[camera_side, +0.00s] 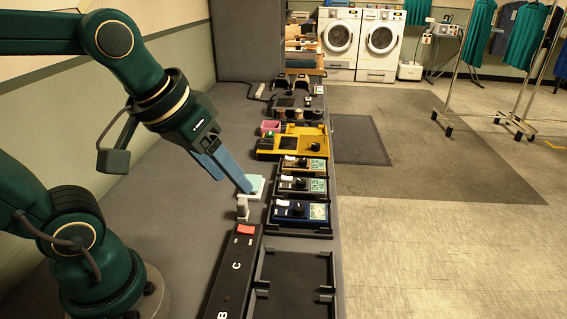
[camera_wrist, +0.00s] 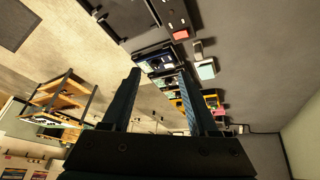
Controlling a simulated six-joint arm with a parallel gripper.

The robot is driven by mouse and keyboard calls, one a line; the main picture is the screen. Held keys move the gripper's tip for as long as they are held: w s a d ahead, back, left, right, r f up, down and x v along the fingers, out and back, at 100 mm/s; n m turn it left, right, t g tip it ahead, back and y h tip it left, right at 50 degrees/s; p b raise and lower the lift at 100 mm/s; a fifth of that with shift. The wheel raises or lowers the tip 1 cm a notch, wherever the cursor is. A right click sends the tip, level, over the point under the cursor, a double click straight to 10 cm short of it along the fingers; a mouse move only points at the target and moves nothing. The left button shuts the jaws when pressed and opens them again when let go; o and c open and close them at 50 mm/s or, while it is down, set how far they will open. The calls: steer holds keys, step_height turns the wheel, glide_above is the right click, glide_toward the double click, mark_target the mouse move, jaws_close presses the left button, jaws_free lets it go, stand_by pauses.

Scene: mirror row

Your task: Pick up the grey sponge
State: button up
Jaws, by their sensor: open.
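My gripper (camera_side: 247,188) reaches down over the grey bench from the left, with blue fingers. In the wrist view my gripper (camera_wrist: 159,73) has its two fingers wide apart, with nothing held between them. No thing is plainly a grey sponge. A small pale grey piece (camera_side: 242,208) stands just below the fingertips in the side view; it also shows in the wrist view (camera_wrist: 198,49), right of the fingers. I cannot tell whether it is the sponge. A pale aqua block (camera_side: 257,182) lies beside the fingertips, partly hidden by them in the side view.
A black strip (camera_side: 229,280) lettered C and B, with a red piece (camera_side: 246,229), lies in front. To the right are a blue device (camera_side: 285,213), similar devices behind it, a yellow tray (camera_side: 267,152) and an empty black tray (camera_side: 296,285). A pink box (camera_side: 270,126) stands farther back.

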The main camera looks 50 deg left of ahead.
steer(key=w+a+f+n+g, duration=0.25)
steer(key=w+a+n, duration=0.2)
steer(key=w, duration=0.25)
steer(key=n+g, duration=0.2)
steer(key=g, duration=0.1)
glide_above(242, 200)
steer(key=f, duration=0.8)
steer(key=shift+w+d+f, duration=0.1)
steer(key=shift+d+f, duration=0.1)
steer(key=shift+f, duration=0.05)
steer(key=shift+s+a+f, duration=0.15)
steer(key=shift+s+f, duration=0.05)
steer(key=shift+f, duration=2.6)
jaws_close()
